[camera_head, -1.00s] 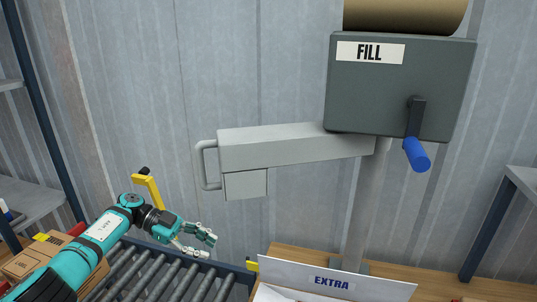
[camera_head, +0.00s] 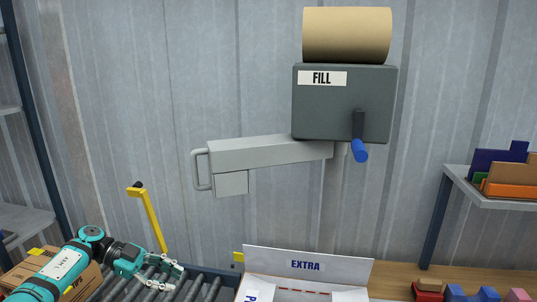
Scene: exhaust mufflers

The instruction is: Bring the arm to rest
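My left arm (camera_head: 62,267) comes in from the lower left, teal with a white label. Its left gripper (camera_head: 178,274) is open and empty, with its fingers apart above the roller conveyor (camera_head: 200,290). The gripper is left of the EXTRA box and well below the grey machine arm with its handle (camera_head: 265,153). My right gripper is not in view.
The grey FILL machine (camera_head: 340,115) bears a brown paper roll (camera_head: 347,35) and a blue-handled crank (camera_head: 359,150). A white box marked EXTRA (camera_head: 308,265) stands below it. A yellow lever (camera_head: 152,220) rises behind the gripper. A cardboard box (camera_head: 85,285) lies at lower left. A shelf (camera_head: 475,197) stands at right.

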